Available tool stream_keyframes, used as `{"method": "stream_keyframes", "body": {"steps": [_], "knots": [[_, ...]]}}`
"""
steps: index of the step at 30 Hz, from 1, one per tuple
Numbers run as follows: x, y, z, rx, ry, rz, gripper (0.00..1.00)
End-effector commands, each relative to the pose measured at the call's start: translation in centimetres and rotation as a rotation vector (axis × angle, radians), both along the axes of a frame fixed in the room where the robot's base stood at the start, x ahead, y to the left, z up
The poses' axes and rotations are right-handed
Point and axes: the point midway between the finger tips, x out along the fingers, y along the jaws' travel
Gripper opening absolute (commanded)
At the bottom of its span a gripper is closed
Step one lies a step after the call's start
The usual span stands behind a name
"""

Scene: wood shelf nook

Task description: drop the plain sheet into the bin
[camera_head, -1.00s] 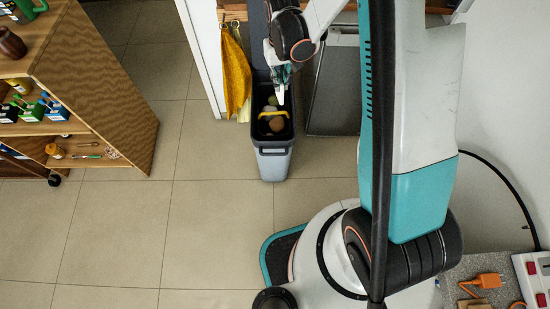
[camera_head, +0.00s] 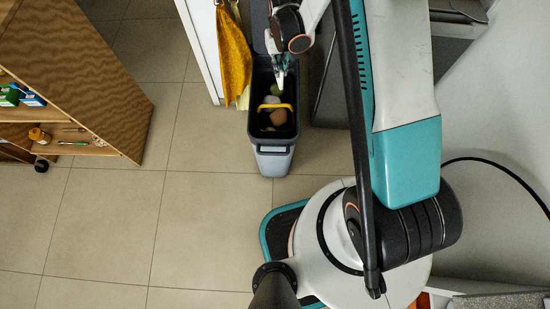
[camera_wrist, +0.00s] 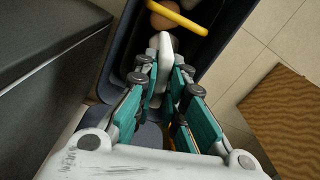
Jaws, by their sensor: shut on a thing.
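The bin (camera_head: 272,163) is a tall grey container with a dark inside, standing open on the floor at the upper middle of the head view. My gripper (camera_head: 281,68) is over the bin's opening. In the wrist view my gripper (camera_wrist: 165,80) is shut on a thin white piece (camera_wrist: 166,45), seen nearly edge-on, which looks like the plain sheet. Its tip points into the bin, whose dark wall (camera_wrist: 222,45) shows beside it. The fingers hide part of the sheet. I cannot tell how deep it reaches.
The bin holds a yellow curved thing (camera_head: 276,106), a brown round thing (camera_head: 279,118) and paler items. A yellow cloth (camera_head: 234,55) hangs to the bin's left. A wooden shelf unit (camera_head: 105,80) stands at left. Tiled floor (camera_head: 110,220) between is clear.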

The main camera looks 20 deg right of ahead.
Motion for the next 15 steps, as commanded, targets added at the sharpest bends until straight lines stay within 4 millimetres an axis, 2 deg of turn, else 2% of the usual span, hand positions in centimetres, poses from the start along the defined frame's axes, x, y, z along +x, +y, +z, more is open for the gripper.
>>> {"method": "stream_keyframes", "body": {"steps": [3,9,15], "knots": [[0.0,0.0,-1.7,0.000,0.000,0.000,0.00],[0.0,0.0,-3.8,0.000,0.000,0.000,0.00],[0.0,0.0,-4.4,0.000,0.000,0.000,0.00]]}}
